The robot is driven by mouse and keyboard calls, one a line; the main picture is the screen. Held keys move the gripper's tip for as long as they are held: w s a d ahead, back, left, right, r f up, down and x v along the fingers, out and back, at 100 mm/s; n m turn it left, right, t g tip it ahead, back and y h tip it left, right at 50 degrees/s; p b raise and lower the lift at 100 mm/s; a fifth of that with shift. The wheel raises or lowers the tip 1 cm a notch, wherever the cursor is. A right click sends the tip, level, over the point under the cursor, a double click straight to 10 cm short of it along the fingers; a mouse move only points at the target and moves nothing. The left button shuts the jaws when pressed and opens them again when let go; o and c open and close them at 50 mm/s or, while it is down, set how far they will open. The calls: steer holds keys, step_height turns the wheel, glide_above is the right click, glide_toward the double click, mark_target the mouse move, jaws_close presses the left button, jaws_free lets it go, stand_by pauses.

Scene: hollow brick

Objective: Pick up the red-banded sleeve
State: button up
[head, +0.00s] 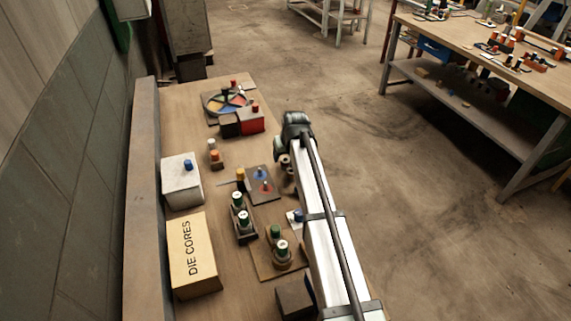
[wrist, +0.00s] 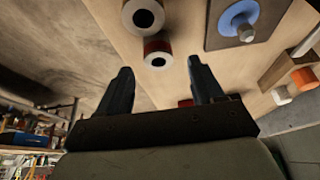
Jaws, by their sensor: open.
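The red-banded sleeve (wrist: 157,47) shows in the wrist view as a short hollow cylinder with a dark red band and a pale end around a dark hole. It is ahead of my gripper (wrist: 160,78), between the lines of the two dark fingers and apart from them. The fingers are spread with nothing held. A second, larger-looking pale sleeve (wrist: 143,16) stands close beside it. In the head view, my gripper (head: 281,148) is over the bench's right edge, partly hidden by my arm. Small sleeves (head: 285,161) show there, but I cannot tell their bands.
Posts with green-topped pieces (head: 238,200), a DIE CORES box (head: 193,255), a white box (head: 183,192) and a red block (head: 251,121) crowd the bench. Open floor lies right.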

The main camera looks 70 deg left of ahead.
mark_target(286, 161)
steer(key=shift+x, duration=2.3)
steer(key=shift+d, duration=0.15)
steer(key=shift+c, duration=0.4)
steer(key=c, duration=1)
